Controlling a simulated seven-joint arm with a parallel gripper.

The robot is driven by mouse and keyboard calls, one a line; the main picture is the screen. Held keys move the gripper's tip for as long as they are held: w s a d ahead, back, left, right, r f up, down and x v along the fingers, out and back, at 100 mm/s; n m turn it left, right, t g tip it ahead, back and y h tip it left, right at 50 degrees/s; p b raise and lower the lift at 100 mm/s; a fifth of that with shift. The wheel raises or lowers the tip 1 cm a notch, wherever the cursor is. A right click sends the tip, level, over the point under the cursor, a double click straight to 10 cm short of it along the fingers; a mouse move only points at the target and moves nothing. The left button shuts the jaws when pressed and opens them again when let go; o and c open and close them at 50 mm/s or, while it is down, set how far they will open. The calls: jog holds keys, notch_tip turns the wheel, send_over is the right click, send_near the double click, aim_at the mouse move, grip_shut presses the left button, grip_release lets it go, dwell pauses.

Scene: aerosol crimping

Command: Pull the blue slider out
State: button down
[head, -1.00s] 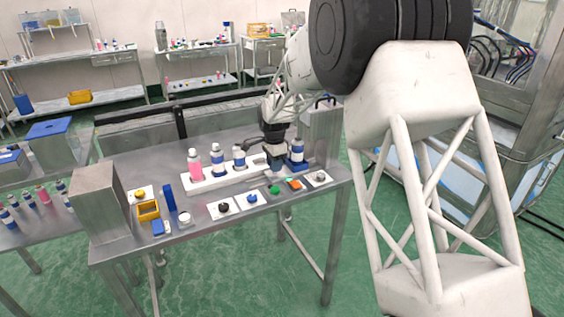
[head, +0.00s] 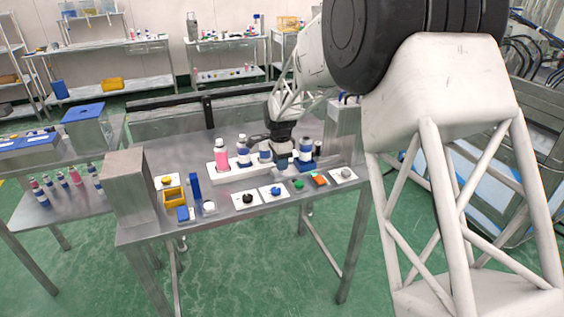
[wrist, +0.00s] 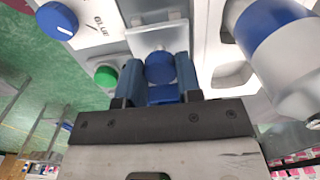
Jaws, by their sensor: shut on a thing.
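My gripper (wrist: 158,72) is shut around a blue round-topped piece, the blue slider (wrist: 160,68), in the wrist view. The slider sits between the two blue-grey fingers, with a blue block part just behind it. A white plate with a grey bracket lies beyond the fingertips. In the head view my gripper (head: 284,160) is low over the workbench, between the bottles. The slider is not clearly visible there, and I cannot tell how far it is out.
A large blue-banded white bottle (wrist: 282,45) stands close right in the wrist view. A green button (wrist: 105,75) and blue knob (wrist: 57,20) are left. In the head view, a pink bottle (head: 222,158), small parts cards and a yellow bin (head: 174,196) stand on the bench (head: 225,228).

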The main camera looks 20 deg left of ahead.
jog(key=c, duration=0.8)
grip_release()
jog(key=shift+a, duration=0.1)
jog(key=shift+r, duration=0.1)
jog(key=shift+r, duration=3.75)
jog(key=shift+r, duration=0.1)
